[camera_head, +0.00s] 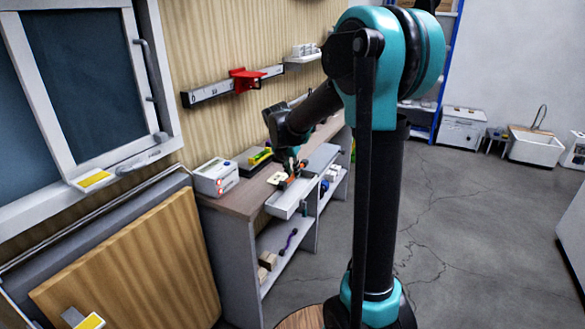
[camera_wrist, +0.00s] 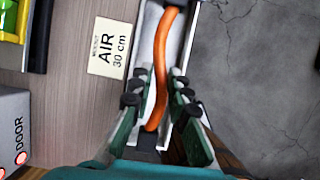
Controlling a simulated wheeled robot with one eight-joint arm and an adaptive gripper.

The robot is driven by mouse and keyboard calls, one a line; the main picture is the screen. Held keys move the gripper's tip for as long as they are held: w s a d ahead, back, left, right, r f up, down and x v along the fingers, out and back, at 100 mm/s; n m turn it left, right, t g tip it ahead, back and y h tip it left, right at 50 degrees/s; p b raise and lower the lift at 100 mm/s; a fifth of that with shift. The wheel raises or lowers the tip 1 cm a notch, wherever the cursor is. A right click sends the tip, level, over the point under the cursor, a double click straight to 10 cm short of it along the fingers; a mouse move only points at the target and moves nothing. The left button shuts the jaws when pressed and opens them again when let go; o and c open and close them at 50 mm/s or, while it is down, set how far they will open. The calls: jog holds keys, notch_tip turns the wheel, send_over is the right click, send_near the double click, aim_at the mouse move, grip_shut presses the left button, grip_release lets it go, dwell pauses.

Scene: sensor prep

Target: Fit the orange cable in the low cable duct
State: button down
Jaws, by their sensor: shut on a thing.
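The orange cable (camera_wrist: 161,48) runs lengthwise along the pale cable duct (camera_wrist: 148,22) in the wrist view, slightly bent. My gripper (camera_wrist: 160,78) is shut on the cable, with one finger on each side of it. In the head view my gripper (camera_head: 290,167) is low over the bench, and a bit of orange cable (camera_head: 293,180) shows under it. The pale duct (camera_head: 283,207) lies along the bench's front edge there. I cannot tell whether the cable is seated in the duct or held just above its floor.
A sign reading "AIR 30 cm" (camera_wrist: 109,49) lies beside the duct on the bench top (camera_wrist: 75,95). A white box marked "DOOR" (camera_wrist: 14,125) and a green-yellow item (camera_wrist: 12,18) are at the left. A wall rail with a red bracket (camera_head: 243,80) is behind the bench.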

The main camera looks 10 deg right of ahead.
aim_at(294, 194)
jog(key=shift+f, duration=3.45)
jog(key=shift+f, duration=0.6)
jog(key=c, duration=0.9)
grip_release()
jog(key=shift+r, duration=0.1)
jog(key=shift+r, duration=3.4)
